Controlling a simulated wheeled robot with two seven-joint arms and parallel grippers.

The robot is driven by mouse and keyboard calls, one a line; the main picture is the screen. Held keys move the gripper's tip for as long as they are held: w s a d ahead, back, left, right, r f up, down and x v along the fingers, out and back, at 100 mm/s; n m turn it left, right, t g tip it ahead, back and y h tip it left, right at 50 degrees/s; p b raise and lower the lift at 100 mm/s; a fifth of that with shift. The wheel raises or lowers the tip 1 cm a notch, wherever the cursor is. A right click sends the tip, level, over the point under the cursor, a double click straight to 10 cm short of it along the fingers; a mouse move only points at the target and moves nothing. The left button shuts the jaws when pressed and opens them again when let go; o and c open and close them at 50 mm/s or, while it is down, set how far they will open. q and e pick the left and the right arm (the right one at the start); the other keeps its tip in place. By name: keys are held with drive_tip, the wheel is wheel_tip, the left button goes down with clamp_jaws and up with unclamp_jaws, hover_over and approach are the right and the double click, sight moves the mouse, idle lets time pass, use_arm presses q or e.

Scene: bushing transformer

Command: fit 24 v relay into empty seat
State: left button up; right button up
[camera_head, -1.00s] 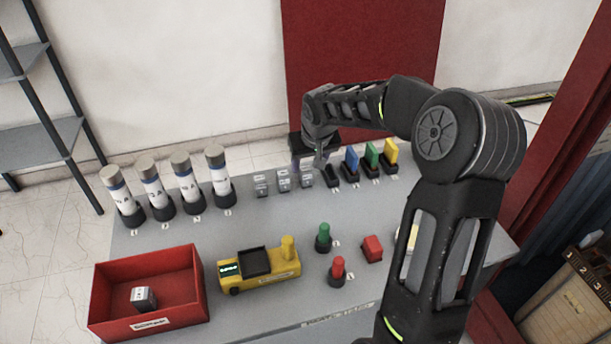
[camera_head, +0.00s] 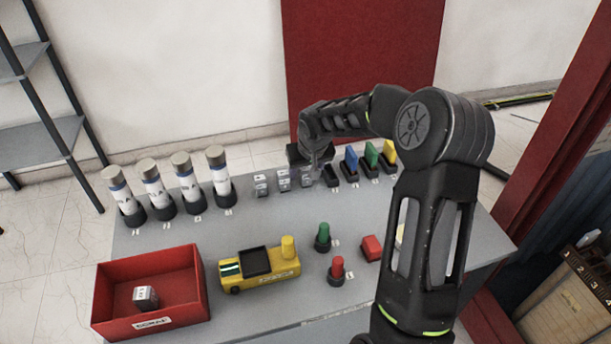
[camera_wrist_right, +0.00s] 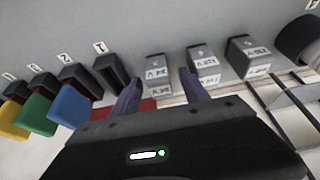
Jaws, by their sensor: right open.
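Three grey relay blocks stand in a row on the grey table: a left one (camera_head: 261,185), a middle one (camera_head: 284,180) and a right one (camera_head: 307,178). Their labels are upside down in the right wrist view and too small to read surely. The empty black seat (camera_head: 331,176) is just right of the row; it also shows in the right wrist view (camera_wrist_right: 112,73). My right gripper (camera_wrist_right: 160,89) is open, its fingers on either side of the relay nearest the empty seat (camera_wrist_right: 158,68). Contact cannot be told. My left gripper is out of view.
Blue (camera_head: 351,160), green (camera_head: 371,155) and yellow (camera_head: 389,152) blocks fill the seats beside the empty one. Several white cylinders (camera_head: 221,180) stand left. A red bin (camera_head: 180,265) holding a grey block, a yellow device (camera_head: 262,280) and buttons (camera_head: 337,268) are in front.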

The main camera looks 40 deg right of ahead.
clamp_jaws()
idle(0.6)
